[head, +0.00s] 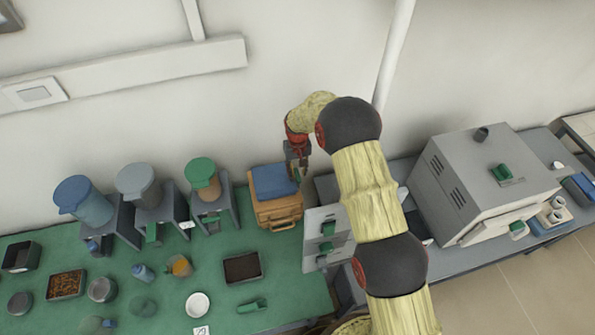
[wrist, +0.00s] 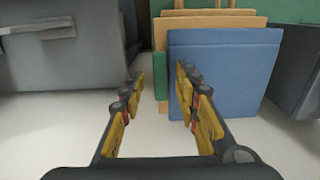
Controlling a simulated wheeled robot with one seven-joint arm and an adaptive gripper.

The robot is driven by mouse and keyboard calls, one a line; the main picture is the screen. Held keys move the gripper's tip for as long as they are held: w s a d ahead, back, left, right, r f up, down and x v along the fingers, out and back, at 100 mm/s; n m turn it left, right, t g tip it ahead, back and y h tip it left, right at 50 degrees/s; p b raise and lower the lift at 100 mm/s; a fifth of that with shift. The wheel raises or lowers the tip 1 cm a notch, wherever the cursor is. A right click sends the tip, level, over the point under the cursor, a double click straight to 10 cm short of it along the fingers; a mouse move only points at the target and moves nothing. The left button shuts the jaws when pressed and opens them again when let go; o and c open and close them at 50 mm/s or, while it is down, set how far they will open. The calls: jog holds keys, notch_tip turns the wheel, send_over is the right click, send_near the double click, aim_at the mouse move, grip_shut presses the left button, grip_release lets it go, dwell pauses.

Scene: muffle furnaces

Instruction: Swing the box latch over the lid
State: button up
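The orange-tan box (head: 277,211) stands at the back right end of the green bench. Its flat blue lid (head: 272,181) lies on top and looks closed. In the wrist view the blue lid (wrist: 225,72) is just right of my fingers, with tan box edges (wrist: 212,22) beyond and left of it. My gripper (head: 298,166) is over the lid's right back side in the head view. In the wrist view my gripper (wrist: 159,85) is open, with nothing between its yellow-padded fingers.
The grey cabinet with green handles (head: 327,238) stands close right of the box. A stand with a green-topped container (head: 202,178) is close to its left. The large grey furnace (head: 485,185) is farther right. The wall is just behind the box.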

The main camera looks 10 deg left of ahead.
jog(key=shift+f, duration=0.35)
jog(key=shift+c, duration=0.2)
jog(key=c, duration=0.8)
